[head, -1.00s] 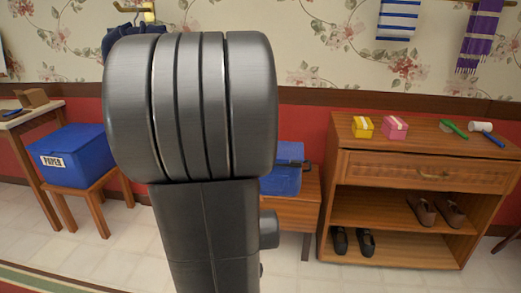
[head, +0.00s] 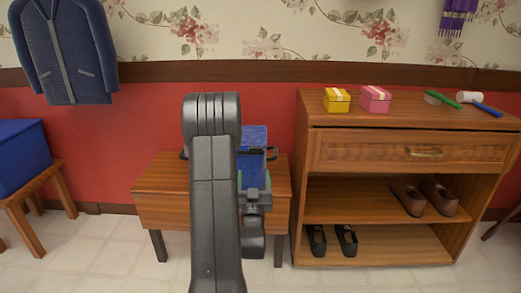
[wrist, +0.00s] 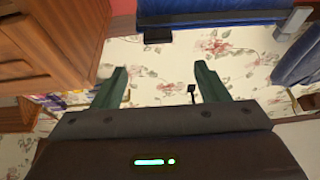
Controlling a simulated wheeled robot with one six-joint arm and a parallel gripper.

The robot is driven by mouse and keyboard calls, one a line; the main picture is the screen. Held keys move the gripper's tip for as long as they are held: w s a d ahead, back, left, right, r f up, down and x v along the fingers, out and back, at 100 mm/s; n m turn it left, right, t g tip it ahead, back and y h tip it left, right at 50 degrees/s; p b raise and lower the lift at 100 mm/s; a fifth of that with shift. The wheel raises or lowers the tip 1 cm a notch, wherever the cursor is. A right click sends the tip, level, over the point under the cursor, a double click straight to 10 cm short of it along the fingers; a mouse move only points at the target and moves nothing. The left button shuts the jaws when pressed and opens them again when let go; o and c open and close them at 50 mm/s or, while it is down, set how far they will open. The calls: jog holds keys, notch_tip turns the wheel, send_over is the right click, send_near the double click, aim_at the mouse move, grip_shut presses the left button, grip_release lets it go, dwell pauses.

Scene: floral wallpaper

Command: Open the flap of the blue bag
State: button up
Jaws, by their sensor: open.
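The blue bag (head: 255,138) stands on a small wooden table, largely hidden behind my arm in the head view. Its textured blue upper part shows beside the arm, with dark pieces sticking out at both sides. I cannot tell how its flap lies. My gripper (head: 254,180) is in front of the bag in the head view. In the wrist view my gripper (wrist: 161,68) has its two green fingers wide apart with nothing between them. A blue surface, seemingly the bag (wrist: 215,10), runs along the top edge there, apart from the fingertips.
The small table (head: 160,190) stands left of a wooden cabinet (head: 400,150) holding yellow (head: 337,100) and pink (head: 375,99) boxes, brushes and shoes. A blue jacket (head: 68,55) hangs at left above a blue box (head: 20,155) on a stool. Floor between is clear.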

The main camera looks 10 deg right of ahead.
aim_at(255, 149)
jog(key=b+x, duration=0.1)
jog(key=x, duration=1.3)
jog(key=shift+s+d+b, duration=0.15)
jog(key=shift+b, duration=0.15)
jog(key=shift+r, duration=0.1)
jog(key=c, duration=0.6)
